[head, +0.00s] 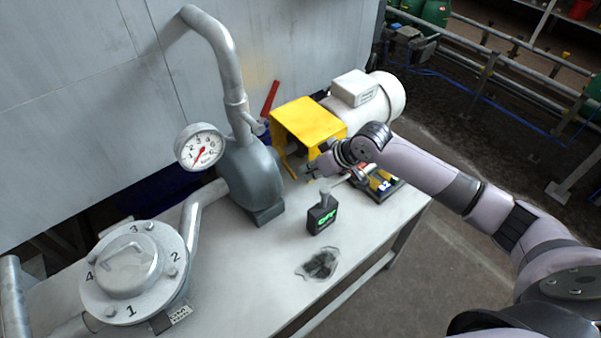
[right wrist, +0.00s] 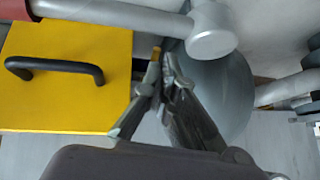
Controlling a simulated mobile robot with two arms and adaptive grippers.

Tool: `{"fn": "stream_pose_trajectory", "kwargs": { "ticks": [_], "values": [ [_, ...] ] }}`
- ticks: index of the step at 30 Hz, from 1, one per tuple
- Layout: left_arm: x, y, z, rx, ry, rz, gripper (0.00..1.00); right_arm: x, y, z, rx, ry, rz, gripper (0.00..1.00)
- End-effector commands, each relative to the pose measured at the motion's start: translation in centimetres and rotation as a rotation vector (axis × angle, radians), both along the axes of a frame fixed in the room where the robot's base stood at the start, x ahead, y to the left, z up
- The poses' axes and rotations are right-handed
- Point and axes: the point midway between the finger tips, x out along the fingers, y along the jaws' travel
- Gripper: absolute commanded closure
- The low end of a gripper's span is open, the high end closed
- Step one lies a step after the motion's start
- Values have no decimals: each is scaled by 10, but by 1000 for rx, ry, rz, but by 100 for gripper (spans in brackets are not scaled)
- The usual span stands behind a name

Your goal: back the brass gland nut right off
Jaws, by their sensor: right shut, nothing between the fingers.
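A small brass-coloured piece (right wrist: 155,53), likely the gland nut, shows just beyond my fingertips in the right wrist view. It lies between the yellow guard (right wrist: 70,100) and the grey pump body (right wrist: 222,90), mostly hidden by the fingers. I cannot make it out in the head view. My right gripper (right wrist: 163,68) is shut and empty, its tips close to the brass piece; I cannot tell if they touch it. In the head view the right gripper (head: 313,171) is in front of the yellow guard (head: 312,120), right of the pump (head: 250,172). My left gripper is out of view.
A white motor (head: 385,98) stands behind the guard. A silver pipe (right wrist: 115,14) crosses above the fingers. A black box with green markings (head: 322,217), a dark stain (head: 319,263) and a small tool stand (head: 381,184) are on the bench (head: 262,285). A numbered flange (head: 135,270) stands front left.

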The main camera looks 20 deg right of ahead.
Motion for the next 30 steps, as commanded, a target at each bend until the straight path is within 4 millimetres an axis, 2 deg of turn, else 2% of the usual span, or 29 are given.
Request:
{"fn": "stream_pose_trajectory", "kwargs": {
  "ticks": [6,9,23,30],
  "values": [
    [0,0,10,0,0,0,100,17,14,-27,-1,1,1,100],
    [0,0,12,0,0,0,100,21,17,-34,0,0,0,100],
    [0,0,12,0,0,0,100,24,19,-41,-2,-1,1,100],
    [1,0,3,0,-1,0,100,30,24,-59,-1,1,1,100]
  ]
}}
